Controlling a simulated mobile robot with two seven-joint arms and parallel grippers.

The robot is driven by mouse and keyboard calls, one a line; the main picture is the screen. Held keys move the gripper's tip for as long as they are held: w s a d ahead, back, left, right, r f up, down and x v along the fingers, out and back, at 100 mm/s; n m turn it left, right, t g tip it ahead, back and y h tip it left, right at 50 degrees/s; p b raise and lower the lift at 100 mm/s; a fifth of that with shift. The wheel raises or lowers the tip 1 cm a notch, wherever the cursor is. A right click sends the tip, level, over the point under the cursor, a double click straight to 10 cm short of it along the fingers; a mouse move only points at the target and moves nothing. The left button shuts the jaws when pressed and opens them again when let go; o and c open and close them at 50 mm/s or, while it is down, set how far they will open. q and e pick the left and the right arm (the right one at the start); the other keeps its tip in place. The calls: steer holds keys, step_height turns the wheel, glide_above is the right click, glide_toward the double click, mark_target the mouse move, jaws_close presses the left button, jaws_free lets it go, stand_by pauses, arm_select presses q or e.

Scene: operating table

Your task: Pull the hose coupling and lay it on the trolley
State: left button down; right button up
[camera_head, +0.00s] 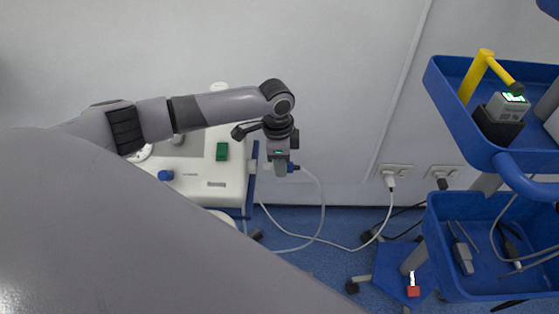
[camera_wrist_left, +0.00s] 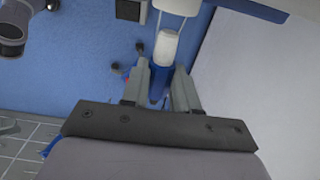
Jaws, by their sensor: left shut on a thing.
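The hose coupling (camera_head: 293,168) shows as a small blue and white piece at the right side of the white machine (camera_head: 188,187). My left gripper (camera_head: 280,168) points down and is shut on it. In the left wrist view the coupling (camera_wrist_left: 157,84) shows as a blue part between the fingers of the left gripper (camera_wrist_left: 160,78), with a white cylinder (camera_wrist_left: 166,46) beyond it. Whether the coupling is still seated in the machine I cannot tell. The blue trolley (camera_head: 459,126) stands at the right, apart from the gripper. My right gripper is not in view.
A pale hose (camera_head: 322,205) hangs from the coupling to the floor. The trolley's upper tray holds a yellow-handled item (camera_head: 476,75) and a device with a green display (camera_head: 510,105). Its lower tray (camera_head: 441,246) holds cables. Wall sockets (camera_head: 395,171) with plugs are between machine and trolley.

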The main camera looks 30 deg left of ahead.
arm_select(q)
steer(key=shift+w+d, duration=0.2)
steer(key=shift+d, duration=0.05)
steer(key=shift+w+d, duration=0.3)
steer(key=shift+d, duration=0.3)
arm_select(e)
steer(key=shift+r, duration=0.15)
arm_select(q)
steer(key=r+p, duration=0.3)
steer(key=shift+w+d, duration=0.15)
steer(key=shift+d, duration=0.1)
steer(key=r+p, duration=0.3)
steer(key=d+r+p, duration=0.1)
steer(key=p, duration=0.1)
steer(key=shift+w+r, duration=0.3)
steer(key=shift+w, duration=0.05)
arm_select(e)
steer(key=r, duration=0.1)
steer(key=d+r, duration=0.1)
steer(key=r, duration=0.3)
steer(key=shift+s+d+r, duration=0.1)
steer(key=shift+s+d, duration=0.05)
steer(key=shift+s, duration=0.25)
arm_select(q)
steer(key=shift+d, duration=0.1)
